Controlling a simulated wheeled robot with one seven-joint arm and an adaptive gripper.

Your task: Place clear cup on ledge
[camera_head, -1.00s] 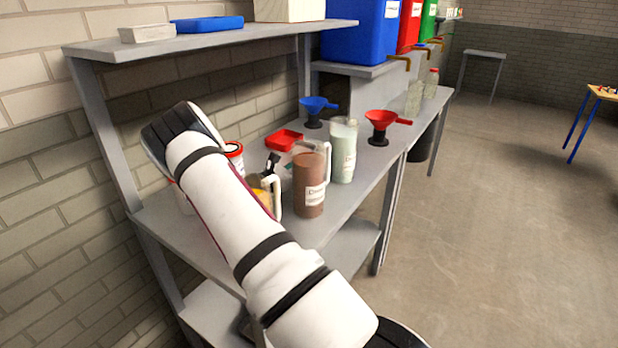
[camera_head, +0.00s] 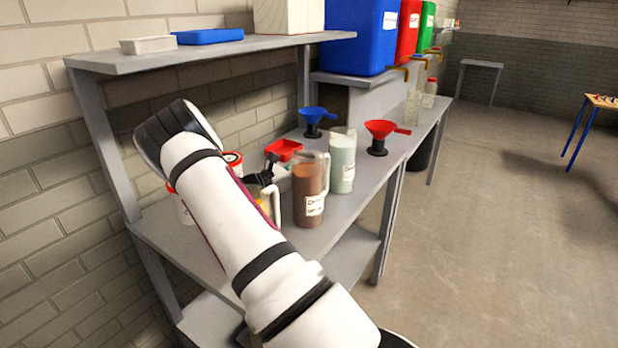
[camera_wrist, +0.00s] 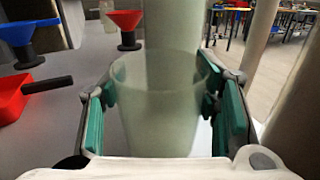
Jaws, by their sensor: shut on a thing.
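In the wrist view, a translucent pale-green cup (camera_wrist: 155,105) stands upright between the green pads of my gripper (camera_wrist: 165,110), which is shut on it. Its base is hidden by the gripper's body. In the head view the dark gripper (camera_head: 262,177) shows only partly behind my white arm, and the cup cannot be made out there. A grey upper shelf (camera_head: 150,60) runs along the wall, and a grey raised ledge (camera_head: 345,78) carries the coloured containers. Which of these is the task's ledge is not clear.
A brown-filled pitcher (camera_head: 308,195) and a pale-green-filled pitcher (camera_head: 341,160) stand close to the gripper. A red tray (camera_head: 284,149), a blue funnel (camera_head: 313,120) and a red funnel (camera_head: 379,135) are on the workbench. Glass vessels (camera_head: 412,105) stand farther along.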

